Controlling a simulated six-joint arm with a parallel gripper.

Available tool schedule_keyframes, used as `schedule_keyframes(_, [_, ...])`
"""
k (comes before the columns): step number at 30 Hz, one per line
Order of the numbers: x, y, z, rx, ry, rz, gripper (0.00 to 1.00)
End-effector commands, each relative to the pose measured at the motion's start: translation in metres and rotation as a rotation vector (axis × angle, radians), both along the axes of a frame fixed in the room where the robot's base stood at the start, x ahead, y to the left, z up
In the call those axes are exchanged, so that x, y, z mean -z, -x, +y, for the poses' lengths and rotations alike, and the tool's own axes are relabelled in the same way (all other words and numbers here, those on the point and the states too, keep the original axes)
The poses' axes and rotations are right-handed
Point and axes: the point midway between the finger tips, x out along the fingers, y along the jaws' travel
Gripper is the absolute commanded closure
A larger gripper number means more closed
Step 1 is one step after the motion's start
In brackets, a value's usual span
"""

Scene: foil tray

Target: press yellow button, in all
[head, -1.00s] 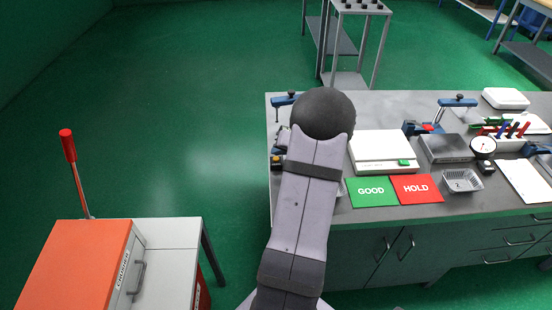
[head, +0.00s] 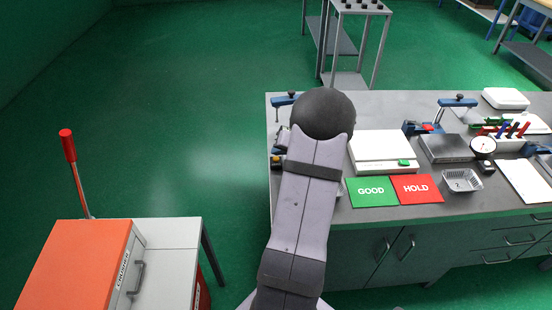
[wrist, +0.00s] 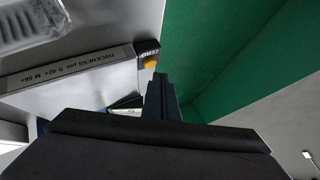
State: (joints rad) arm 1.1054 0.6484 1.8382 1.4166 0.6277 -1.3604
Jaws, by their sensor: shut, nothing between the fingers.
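The yellow button (wrist: 149,64) is a small round knob on a black box marked ZERO (wrist: 147,49), at the upper middle of the wrist view. My gripper (wrist: 159,80) reaches up from the bottom of the wrist view, its narrow dark fingers closed together. The fingertips appear just below and right of the button; whether they touch it I cannot tell. In the head view, a dark box with a bit of yellow (head: 276,162) stands at the bench's left edge.
A strip labelled THICKNESS (wrist: 70,77) lies left of the box, with a foil tray (wrist: 28,22) beyond. The bench (head: 450,205) holds a white scale (head: 382,147), GOOD (head: 371,201) and HOLD (head: 416,198) cards, a foil tray (head: 461,188) and clamps. Green floor lies left of the bench.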

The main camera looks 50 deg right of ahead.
Motion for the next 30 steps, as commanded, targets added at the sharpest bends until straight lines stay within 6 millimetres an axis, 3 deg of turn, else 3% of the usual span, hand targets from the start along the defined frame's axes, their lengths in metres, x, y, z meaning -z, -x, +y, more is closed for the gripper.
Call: schedule_keyframes(30, [0.0085,0.0000,0.0000,0.000,0.000,0.000,1.00])
